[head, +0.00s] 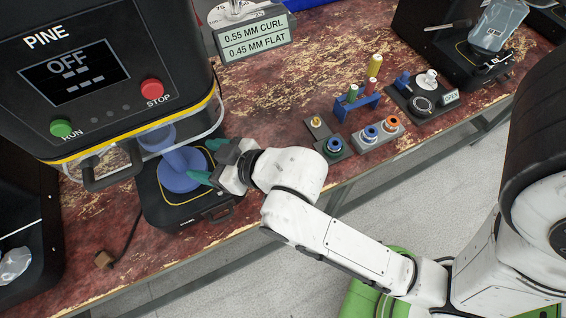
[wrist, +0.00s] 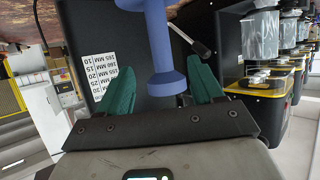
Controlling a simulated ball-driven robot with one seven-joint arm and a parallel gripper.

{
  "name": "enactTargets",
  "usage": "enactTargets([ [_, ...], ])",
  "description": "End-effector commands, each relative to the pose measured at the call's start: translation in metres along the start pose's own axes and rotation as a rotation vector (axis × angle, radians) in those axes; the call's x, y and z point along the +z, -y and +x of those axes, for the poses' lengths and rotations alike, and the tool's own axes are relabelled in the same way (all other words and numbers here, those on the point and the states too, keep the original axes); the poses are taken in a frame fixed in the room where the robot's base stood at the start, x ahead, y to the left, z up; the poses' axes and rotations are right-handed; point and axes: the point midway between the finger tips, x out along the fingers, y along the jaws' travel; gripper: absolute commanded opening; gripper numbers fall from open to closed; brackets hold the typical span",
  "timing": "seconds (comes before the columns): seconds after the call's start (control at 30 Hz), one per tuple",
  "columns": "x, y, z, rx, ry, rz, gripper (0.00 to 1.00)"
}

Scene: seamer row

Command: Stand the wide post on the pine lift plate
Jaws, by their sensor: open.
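The wide post (head: 182,176) is blue, with a broad round foot, a narrower stem and a wider upper end. In the head view it appears upright, its foot over the pine lift plate (head: 172,197), a black block with a yellow outline under the PINE machine. Whether the foot is fully seated I cannot tell. My gripper (head: 207,161) is open, its green fingers at the post's right side. In the wrist view the post (wrist: 167,82) shows between the open fingers (wrist: 164,72), with a gap on either side.
The PINE machine (head: 72,70) overhangs the plate, with a clear guard (head: 213,125) close by. To the right are grey roller holders (head: 365,147), a blue rack (head: 357,107) and another black station (head: 455,55). Red worn bench (head: 275,100) is bare between.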

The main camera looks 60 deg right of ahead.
Motion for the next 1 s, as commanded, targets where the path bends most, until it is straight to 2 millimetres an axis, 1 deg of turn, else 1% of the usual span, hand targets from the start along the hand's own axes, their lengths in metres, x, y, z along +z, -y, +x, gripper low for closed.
enactTargets([
  [0.07,0.019,-0.005,-0.001,0.007,0.079,0.003,0.66],
  [0.17,0.059,-0.016,-0.008,0.024,0.257,0.012,0.66],
  [0.2,0.079,-0.022,-0.013,0.032,0.346,0.018,0.66],
  [0.23,0.093,-0.025,-0.019,0.037,0.414,0.023,0.66],
  [0.3,0.125,-0.034,-0.035,0.050,0.569,0.036,0.66],
  [0.37,0.149,-0.041,-0.051,0.061,0.694,0.048,0.66],
  [0.4,0.163,-0.044,-0.062,0.067,0.770,0.057,0.66],
  [0.5,0.187,-0.050,-0.088,0.077,0.923,0.075,0.66],
  [0.6,0.200,-0.053,-0.105,0.082,1.018,0.087,0.66],
  [0.7,0.205,-0.055,-0.112,0.085,1.059,0.092,0.66],
  [1.0,0.206,-0.055,-0.113,0.085,1.062,0.093,0.66],
])
